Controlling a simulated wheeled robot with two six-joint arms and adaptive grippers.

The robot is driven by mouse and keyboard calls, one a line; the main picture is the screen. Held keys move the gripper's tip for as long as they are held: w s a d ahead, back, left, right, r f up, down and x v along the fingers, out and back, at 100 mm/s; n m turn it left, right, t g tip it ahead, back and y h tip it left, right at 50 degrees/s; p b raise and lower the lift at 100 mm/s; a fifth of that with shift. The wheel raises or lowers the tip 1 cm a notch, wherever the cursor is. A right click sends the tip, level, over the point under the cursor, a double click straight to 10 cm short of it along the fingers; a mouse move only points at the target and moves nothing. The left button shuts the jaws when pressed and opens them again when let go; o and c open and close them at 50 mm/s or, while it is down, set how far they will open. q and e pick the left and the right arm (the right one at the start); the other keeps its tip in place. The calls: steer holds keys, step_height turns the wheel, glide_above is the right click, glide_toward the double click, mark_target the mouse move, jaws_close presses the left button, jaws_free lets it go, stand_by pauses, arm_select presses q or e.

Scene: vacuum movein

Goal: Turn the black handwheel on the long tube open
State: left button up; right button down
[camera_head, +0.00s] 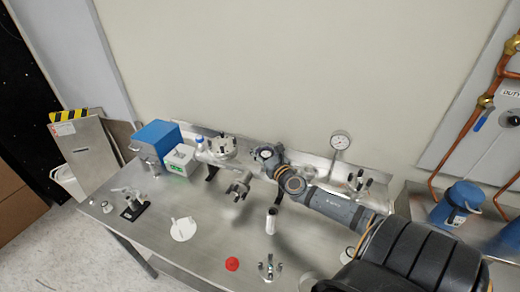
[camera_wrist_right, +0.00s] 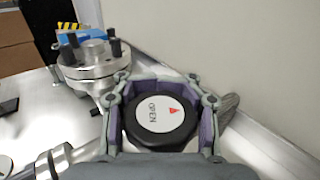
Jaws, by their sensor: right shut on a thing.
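The black handwheel (camera_wrist_right: 135,128) fills the middle of the right wrist view. Its white cap reads OPEN with a red triangle. In the head view the handwheel (camera_head: 266,154) shows small, at the end of my right arm. My right gripper (camera_wrist_right: 160,110) is shut around it, with purple-lined fingers pressed against its left and right sides. The long metal tube is mostly hidden behind the wheel and gripper; a metal part (camera_wrist_right: 228,108) shows to their right. A bolted metal flange (camera_head: 222,147) stands left of the handwheel. My left gripper is out of view.
A blue box (camera_head: 156,138) and a white unit (camera_head: 180,160) stand left of the flange. A round gauge (camera_head: 340,141) is behind my right arm. A white disc (camera_head: 183,228), an upright cylinder (camera_head: 272,221) and a red cap (camera_head: 232,264) are on the steel table (camera_head: 205,262).

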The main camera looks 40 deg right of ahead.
steer(key=shift+s+f, duration=0.1)
steer(key=shift+f, duration=0.2)
steer(key=c, duration=1.3)
jaws_free()
steer(key=o, duration=0.3)
steer(key=shift+r, duration=0.2)
steer(key=shift+r, duration=0.15)
steer(key=shift+r, duration=0.3)
steer(key=shift+a+r, duration=0.1)
steer(key=shift+r, duration=4.45)
